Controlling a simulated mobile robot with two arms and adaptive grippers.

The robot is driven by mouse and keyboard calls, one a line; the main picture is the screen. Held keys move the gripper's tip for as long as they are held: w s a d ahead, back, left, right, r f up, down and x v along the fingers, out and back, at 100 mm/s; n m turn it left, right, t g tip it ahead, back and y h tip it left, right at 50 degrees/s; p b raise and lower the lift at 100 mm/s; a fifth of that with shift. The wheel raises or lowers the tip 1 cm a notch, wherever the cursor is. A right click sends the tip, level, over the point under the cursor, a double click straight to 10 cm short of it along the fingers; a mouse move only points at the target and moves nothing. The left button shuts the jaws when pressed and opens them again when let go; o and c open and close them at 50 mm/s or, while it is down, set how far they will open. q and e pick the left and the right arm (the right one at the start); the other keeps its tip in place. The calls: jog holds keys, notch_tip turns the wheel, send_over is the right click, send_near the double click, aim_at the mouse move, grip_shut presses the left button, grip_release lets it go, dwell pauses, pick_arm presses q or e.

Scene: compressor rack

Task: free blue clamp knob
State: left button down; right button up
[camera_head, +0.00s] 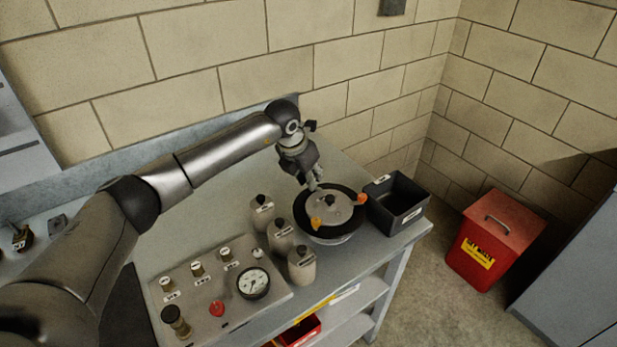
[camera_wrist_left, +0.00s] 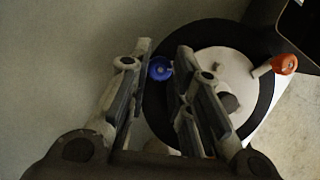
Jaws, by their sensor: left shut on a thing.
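A round vessel with a black rim (camera_head: 307,222) and a grey lid (camera_head: 335,212) stands at the right end of the bench. Two orange clamp knobs show on it, one at the right (camera_head: 360,198) and one at the front (camera_head: 316,222). The blue clamp knob (camera_wrist_left: 160,68) is at the vessel's edge in the left wrist view; in the head view the gripper hides it. My left gripper (camera_head: 313,184) reaches down at the vessel's back left edge. Its fingers (camera_wrist_left: 166,62) are shut on the blue knob, one on each side. My right gripper is not in view.
Several grey bottles (camera_head: 281,236) stand left of the vessel. A black open box (camera_head: 411,215) is close on its right. A panel with a gauge (camera_head: 253,284) lies at the front. A red bin (camera_head: 497,240) stands on the floor. The bench behind the bottles is clear.

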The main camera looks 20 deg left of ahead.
pick_arm(q)
jog(key=n+b, duration=0.1)
jog(key=n, duration=0.1)
jog(key=n+y+b, duration=0.1)
jog(key=shift+d+n, duration=0.2)
jog(key=shift+n, duration=0.2)
jog(key=n+y+b, duration=0.1)
jog(key=n+b, duration=0.2)
jog(key=shift+d+n+y, duration=0.1)
jog(key=shift+n+y, duration=0.2)
jog(key=shift+y, duration=0.1)
jog(key=n+y+b, duration=0.1)
jog(key=n+b, duration=0.1)
jog(key=n, duration=0.1)
jog(key=shift+w+d, duration=0.1)
jog(key=shift+r+n+g+y+b, duration=0.15)
jog(key=shift+n+g+y+b, duration=0.3)
jog(key=shift+n, duration=0.55)
jog(key=c, duration=1.3)
grip_release()
